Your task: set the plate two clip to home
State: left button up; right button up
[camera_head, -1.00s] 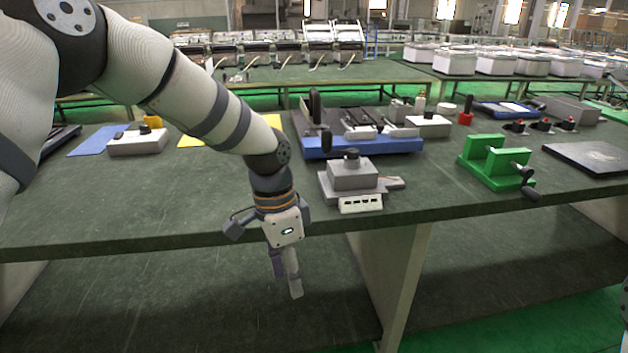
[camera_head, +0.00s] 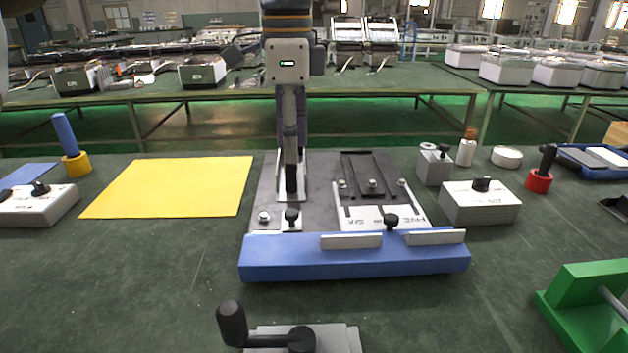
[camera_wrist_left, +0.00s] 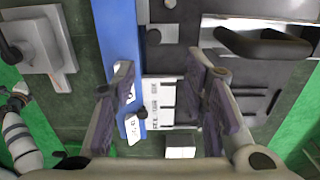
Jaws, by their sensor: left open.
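The heating-element fixture is a dark grey plate bed (camera_head: 322,190) with a blue front bar (camera_head: 350,262). Two pale clip-like bars, a left one (camera_head: 352,241) and a right one (camera_head: 435,236), lie along the blue bar. A white lettered plate (camera_head: 410,217) with a black knob is on the bed's right half; I cannot tell which part is plate two's clip. My left gripper (camera_head: 290,178) points down over the bed's left half and hides part of it. In the left wrist view its fingers (camera_wrist_left: 163,68) are apart and empty, with the blue bar (camera_wrist_left: 120,30) below.
A yellow sheet (camera_head: 170,187) lies left of the fixture. A white box (camera_head: 480,205) and a small grey box (camera_head: 434,168) stand right of it. A grey block with a black crank (camera_head: 232,325) is in front, and a green bracket (camera_head: 585,310) at front right.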

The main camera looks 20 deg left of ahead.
aim_at(291, 212)
pick_arm(q)
jog(key=f, duration=0.1)
jog(key=s+f, duration=0.1)
jog(key=shift+s+f, duration=0.25)
jog(key=shift+f, duration=0.15)
notch_tip(291, 212, down, 9)
jog(key=shift+w+r, duration=0.1)
grip_shut()
